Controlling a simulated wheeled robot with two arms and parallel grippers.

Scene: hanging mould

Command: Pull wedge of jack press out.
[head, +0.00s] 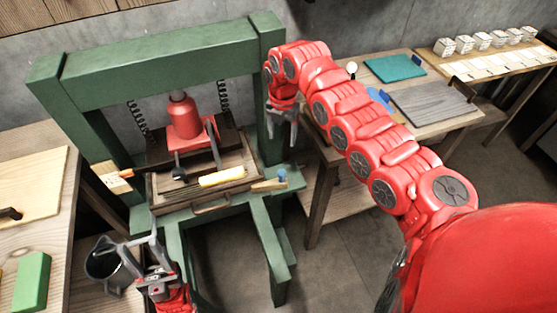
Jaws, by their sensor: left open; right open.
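The jack press has a green frame (160,65) with a red jack (184,117) at its middle, above a wooden mould box (205,187). A light wooden wedge-like piece (112,178) with a pale label sits at the left post. Another light wooden piece (268,185), with a blue knob (282,175), sits at the foot of the right post. I cannot tell which is the named wedge. My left gripper (143,247) is open and empty, in front of and below the left piece. My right gripper (282,128) is open beside the right post, above the blue-knobbed piece.
A dark bucket (108,262) stands close to my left gripper. A left bench holds a green block (32,282). A right table holds a teal sheet (394,67) and a grey board (433,103).

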